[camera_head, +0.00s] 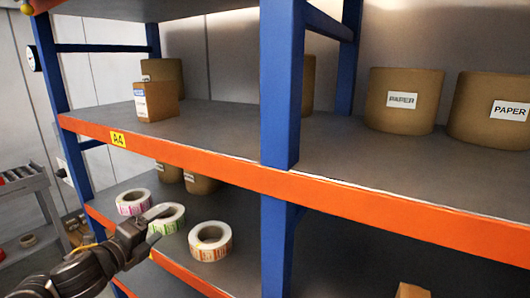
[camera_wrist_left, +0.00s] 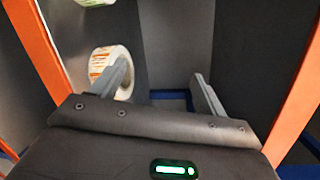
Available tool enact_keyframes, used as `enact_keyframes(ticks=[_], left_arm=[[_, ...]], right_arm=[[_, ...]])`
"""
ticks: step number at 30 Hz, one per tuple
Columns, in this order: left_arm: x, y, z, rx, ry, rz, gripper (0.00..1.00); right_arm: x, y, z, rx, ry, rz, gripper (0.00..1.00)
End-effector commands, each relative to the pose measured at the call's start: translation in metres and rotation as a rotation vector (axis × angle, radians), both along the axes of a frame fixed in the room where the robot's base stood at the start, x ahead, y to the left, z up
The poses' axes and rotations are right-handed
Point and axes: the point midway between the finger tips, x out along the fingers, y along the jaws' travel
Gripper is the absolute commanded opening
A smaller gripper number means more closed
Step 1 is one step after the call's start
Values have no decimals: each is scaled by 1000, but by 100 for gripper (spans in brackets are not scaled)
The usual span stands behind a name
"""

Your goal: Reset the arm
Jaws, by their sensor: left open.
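My left gripper (camera_head: 156,224) is in front of the lower shelf, at its orange front edge. In the left wrist view its two fingers (camera_wrist_left: 162,82) stand wide apart with nothing between them. A white roll with green labels (camera_head: 168,222) lies on the lower shelf just behind the fingers and is partly hidden by them. A roll with orange labels (camera_head: 210,243) lies to its right; it also shows beside the left finger in the wrist view (camera_wrist_left: 98,62). A roll with pink labels (camera_head: 133,202) lies to the left. My right gripper is not in view.
The rack has blue uprights (camera_head: 280,90) and an orange beam (camera_head: 210,158) above the lower shelf. Brown paper rolls (camera_head: 400,115) and a brown box (camera_head: 156,101) stand on the upper shelf. A grey roller stand (camera_head: 30,190) is at the far left.

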Motion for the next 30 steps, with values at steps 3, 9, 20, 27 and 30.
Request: enact_keyframes(ticks=[3, 9, 20, 27, 30], left_arm=[[-38, -13, -88, -319, 245, 163, 74], [-137, -15, -212, -796, 643, 562, 74], [-292, -20, -306, -1202, 1015, 1152, 74], [-357, -26, -336, -1314, 1129, 1425, 74], [-348, -27, -365, -1301, 1134, 1427, 74]], right_arm=[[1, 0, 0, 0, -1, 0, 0], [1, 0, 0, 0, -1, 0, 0], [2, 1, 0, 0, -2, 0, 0], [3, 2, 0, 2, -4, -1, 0], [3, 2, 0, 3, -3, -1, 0]])
